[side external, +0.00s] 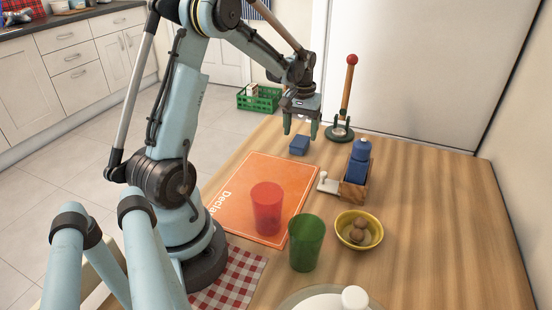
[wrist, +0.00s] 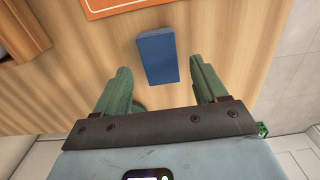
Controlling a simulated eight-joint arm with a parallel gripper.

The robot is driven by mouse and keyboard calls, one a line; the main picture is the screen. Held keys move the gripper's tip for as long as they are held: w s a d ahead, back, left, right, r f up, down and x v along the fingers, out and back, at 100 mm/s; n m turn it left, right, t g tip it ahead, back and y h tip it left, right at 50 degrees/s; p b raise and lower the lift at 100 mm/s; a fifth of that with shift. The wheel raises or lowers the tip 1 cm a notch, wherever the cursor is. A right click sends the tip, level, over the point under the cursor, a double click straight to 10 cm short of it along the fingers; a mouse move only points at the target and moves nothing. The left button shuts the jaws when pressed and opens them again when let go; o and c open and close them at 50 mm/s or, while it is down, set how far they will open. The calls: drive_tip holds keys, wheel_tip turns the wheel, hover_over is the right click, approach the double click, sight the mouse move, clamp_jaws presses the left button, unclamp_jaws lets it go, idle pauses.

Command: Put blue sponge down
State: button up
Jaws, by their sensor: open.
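The blue sponge (side external: 299,145) is a small blue block lying on the wooden table, beyond the top corner of the orange mat. In the wrist view the blue sponge (wrist: 157,58) lies ahead of and between the green fingers. My gripper (side external: 301,130) is above and just behind the sponge, with its fingers pointing down. In the wrist view my gripper (wrist: 160,78) has its two fingers spread apart, with a gap on each side of the sponge. No finger visibly grips the sponge.
An orange mat (side external: 240,190) bears a red cup (side external: 267,209). A green cup (side external: 306,243), a yellow bowl (side external: 372,219), a wooden holder with a blue bottle (side external: 359,163) and a red-knobbed stand (side external: 347,95) are nearby. The table's far edge is close behind the gripper.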

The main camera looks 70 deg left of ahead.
sight(300, 141)
wheel_tip(300, 141, up, 8)
drive_tip(key=s+d+r+m+t, duration=0.1)
drive_tip(key=s+d+m+t, duration=0.2)
drive_tip(key=d, duration=0.9)
drive_tip(key=s+d+m+t, duration=0.4)
drive_tip(key=s+d+m, duration=0.1)
drive_tip(key=d, duration=0.7)
drive_tip(key=shift+d+r+m, duration=0.35)
drive_tip(key=shift+m, duration=0.15)
